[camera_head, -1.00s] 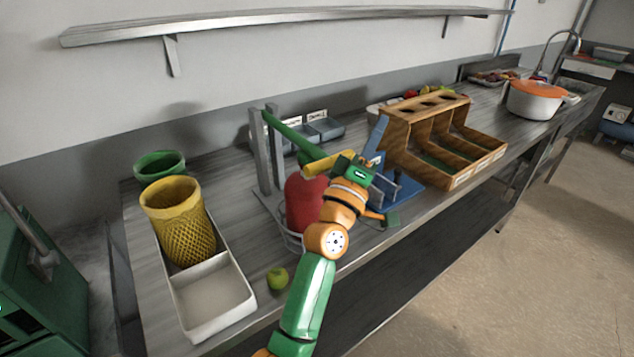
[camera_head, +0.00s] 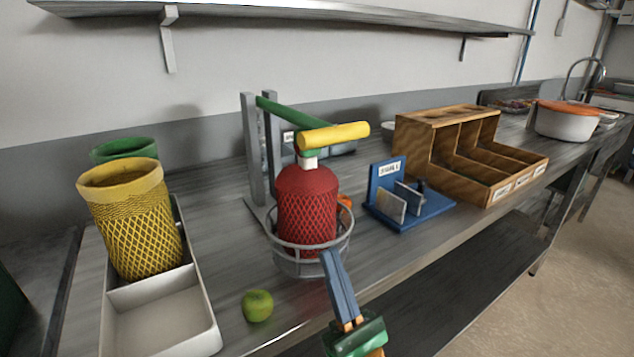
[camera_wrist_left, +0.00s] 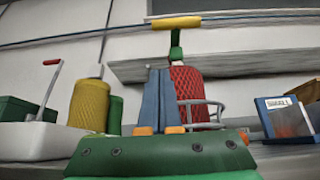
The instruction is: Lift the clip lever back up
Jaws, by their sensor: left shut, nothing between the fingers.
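The clip lever is a green bar (camera_head: 285,113) hinged on two grey posts (camera_head: 252,150), with a yellow cross handle (camera_head: 333,137) at its end. It slopes slightly down over the neck of a red mesh bag (camera_head: 306,200), which sits in a grey ring holder (camera_head: 345,236). In the left wrist view the handle (camera_wrist_left: 176,22) is above the bag. My left gripper (camera_head: 328,254), with blue-grey fingers, is shut and empty. It is in front of the holder's front edge, below the handle and apart from it. My right gripper is out of view.
A yellow mesh bag (camera_head: 145,225) stands in a white tray (camera_head: 160,325) at left. A green apple (camera_head: 257,305) lies near the front edge. A blue labelled stand (camera_head: 425,210) and a wooden divided box (camera_head: 490,192) are at right. A wall shelf (camera_head: 300,15) runs above.

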